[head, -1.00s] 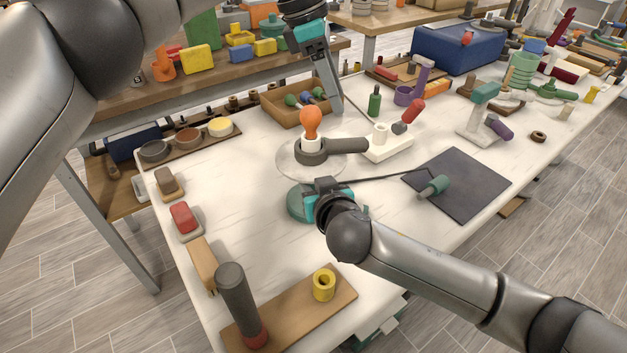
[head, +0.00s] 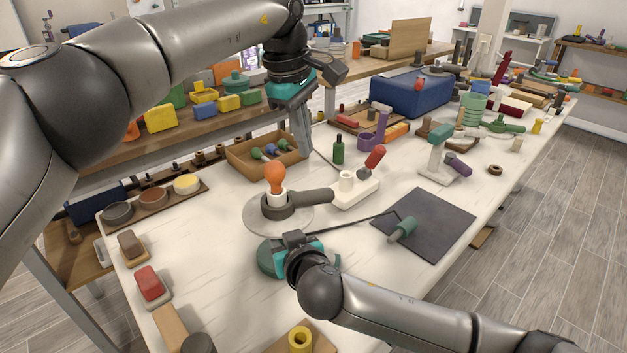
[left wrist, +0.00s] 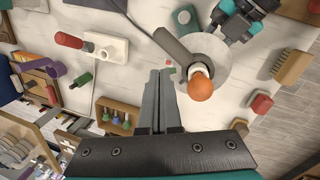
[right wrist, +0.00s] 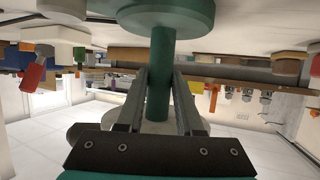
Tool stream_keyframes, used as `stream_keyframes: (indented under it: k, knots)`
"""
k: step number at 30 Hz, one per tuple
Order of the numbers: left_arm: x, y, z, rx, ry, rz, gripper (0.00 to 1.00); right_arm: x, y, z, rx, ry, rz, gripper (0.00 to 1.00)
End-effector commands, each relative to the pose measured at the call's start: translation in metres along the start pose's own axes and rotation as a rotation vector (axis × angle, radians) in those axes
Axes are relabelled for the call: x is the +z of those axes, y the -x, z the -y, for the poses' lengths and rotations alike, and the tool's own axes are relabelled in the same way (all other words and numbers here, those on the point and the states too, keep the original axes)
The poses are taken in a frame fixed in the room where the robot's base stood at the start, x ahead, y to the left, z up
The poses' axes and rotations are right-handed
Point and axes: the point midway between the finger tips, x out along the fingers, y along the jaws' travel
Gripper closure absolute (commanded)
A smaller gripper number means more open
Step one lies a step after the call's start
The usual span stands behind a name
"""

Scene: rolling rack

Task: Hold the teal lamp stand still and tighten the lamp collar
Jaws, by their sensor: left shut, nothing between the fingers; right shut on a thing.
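The teal lamp stand (head: 270,257) stands upright on the white table; its post (right wrist: 160,80) and round teal disc show in the right wrist view. My right gripper (right wrist: 157,78) is shut around the post. Above is a pale translucent disc (head: 252,220), with an orange bulb (head: 275,177) in a white socket. The dark grey lamp collar (head: 277,207) circles the socket, its handle pointing right in the head view. The collar also shows in the left wrist view (left wrist: 178,45). My left gripper (head: 307,154) is shut and empty, beyond the collar handle and apart from it.
A wooden tray of small knobs (head: 240,163) lies close to my left gripper. A white block with a red-handled piece (head: 354,194) stands right of the collar. A dark mat (head: 440,222) with a teal-handled tool lies at right. The table between the lamp and left-edge blocks is clear.

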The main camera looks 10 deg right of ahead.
Motion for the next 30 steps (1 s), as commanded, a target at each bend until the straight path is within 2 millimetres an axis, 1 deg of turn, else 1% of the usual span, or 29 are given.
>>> stream_keyframes:
  k: [1,6,9,12,17,20,23,28,30]
  knots:
    - [0.003,0.001,-0.004,0.001,-0.097,-0.036,1.00,-0.001,0.000,0.000,0.000,0.000,-0.002,1.00]
    - [0.006,0.006,-0.014,-0.013,-0.425,-0.158,1.00,-0.001,0.000,0.000,0.000,0.000,-0.002,1.00]
    - [0.008,0.010,-0.020,-0.030,-0.581,-0.216,1.00,-0.001,0.000,0.000,0.000,0.000,-0.002,1.00]
    - [0.010,0.013,-0.024,-0.046,-0.700,-0.259,1.00,-0.001,0.000,0.000,0.000,0.000,-0.002,1.00]
    - [0.011,0.015,-0.028,-0.064,-0.801,-0.298,1.00,-0.001,0.000,0.000,0.000,0.000,-0.002,1.00]
    - [0.009,0.010,-0.028,-0.069,-0.820,-0.303,1.00,-0.001,0.000,0.000,0.000,0.000,-0.002,1.00]
    - [0.006,-0.002,-0.029,-0.070,-0.822,-0.303,1.00,-0.001,0.000,0.000,0.000,0.000,-0.002,1.00]
    - [-0.004,-0.035,-0.030,-0.071,-0.818,-0.301,1.00,-0.001,0.000,0.000,0.000,0.000,-0.002,1.00]
    - [-0.007,-0.045,-0.031,-0.070,-0.817,-0.302,1.00,-0.001,0.000,0.000,0.000,0.000,-0.002,1.00]
